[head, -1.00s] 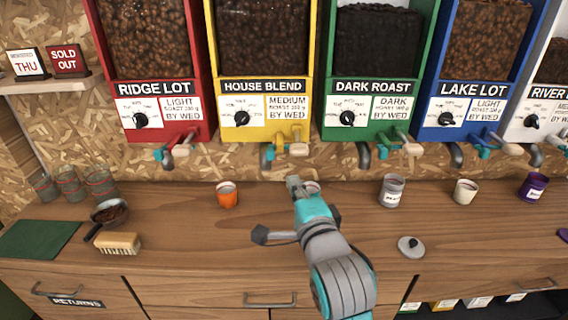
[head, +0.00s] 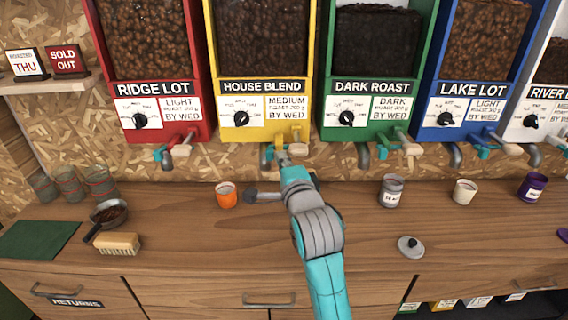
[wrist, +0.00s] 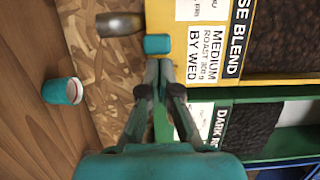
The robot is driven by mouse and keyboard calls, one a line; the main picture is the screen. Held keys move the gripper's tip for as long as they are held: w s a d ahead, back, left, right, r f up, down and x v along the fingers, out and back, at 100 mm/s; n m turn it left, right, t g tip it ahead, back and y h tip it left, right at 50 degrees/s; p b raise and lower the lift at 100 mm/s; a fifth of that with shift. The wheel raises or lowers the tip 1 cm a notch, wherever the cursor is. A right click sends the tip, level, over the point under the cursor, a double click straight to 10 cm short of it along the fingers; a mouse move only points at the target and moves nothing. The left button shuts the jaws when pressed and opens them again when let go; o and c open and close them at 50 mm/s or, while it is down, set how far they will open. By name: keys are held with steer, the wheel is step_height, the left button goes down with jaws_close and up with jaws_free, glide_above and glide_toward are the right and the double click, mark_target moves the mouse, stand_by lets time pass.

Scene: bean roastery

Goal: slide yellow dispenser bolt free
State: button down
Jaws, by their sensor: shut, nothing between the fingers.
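The yellow dispenser (head: 214,90), labelled HOUSE BLEND, hangs on the wall left of centre. Under it are a grey spout (head: 266,158), a teal piece and a beige-ended lever (head: 298,148); I cannot tell for certain which is the bolt. My gripper (head: 281,155) is raised to this outlet, partly covering it. In the wrist view my gripper (wrist: 164,64) is shut and empty, its tips close to the teal block (wrist: 158,43) beside the spout (wrist: 120,24). I cannot tell whether they touch. The lever is hidden there.
Red (head: 202,70), green (head: 325,85) and blue (head: 422,95) dispensers flank the yellow one, with similar outlets. An orange cup (head: 227,197) stands on the counter, left of my arm. A teal cup (wrist: 62,91) shows below in the wrist view. A grey jar (head: 391,192) stands to the right.

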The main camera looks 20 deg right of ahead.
steer(key=shift+w+a, duration=0.3)
steer(key=shift+a, duration=0.65)
steer(key=shift+w+a, duration=0.25)
steer(key=shift+a, duration=0.7)
